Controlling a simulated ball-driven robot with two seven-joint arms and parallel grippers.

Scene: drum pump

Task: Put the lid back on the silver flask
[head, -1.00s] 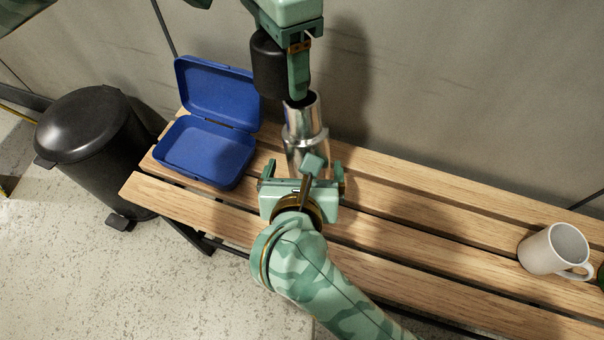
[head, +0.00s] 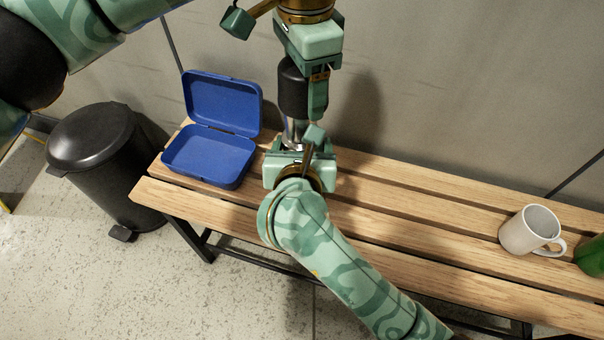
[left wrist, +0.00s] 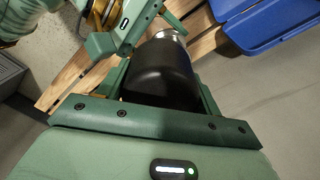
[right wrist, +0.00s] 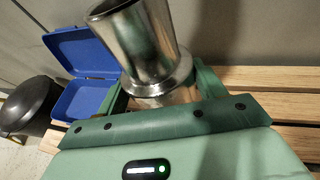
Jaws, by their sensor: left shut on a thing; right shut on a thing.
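The silver flask (head: 293,132) stands upright at the bench's back, and its shiny body fills the top of the right wrist view (right wrist: 150,40). My right gripper (head: 300,152) is shut around the flask from the front. The black lid (head: 303,88) is held by my left gripper (head: 305,104), which reaches down from above. The lid is right over the flask's top and hides its neck in the head view. The left wrist view shows the lid (left wrist: 160,72) with silver metal just beyond it. I cannot tell whether lid and flask touch.
An open blue box (head: 212,155) is on the bench left of the flask. A black pedal bin (head: 105,160) stands on the floor at left. A white mug (head: 528,232) and a green object (head: 592,257) are at the right. The bench (head: 420,225) between is clear.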

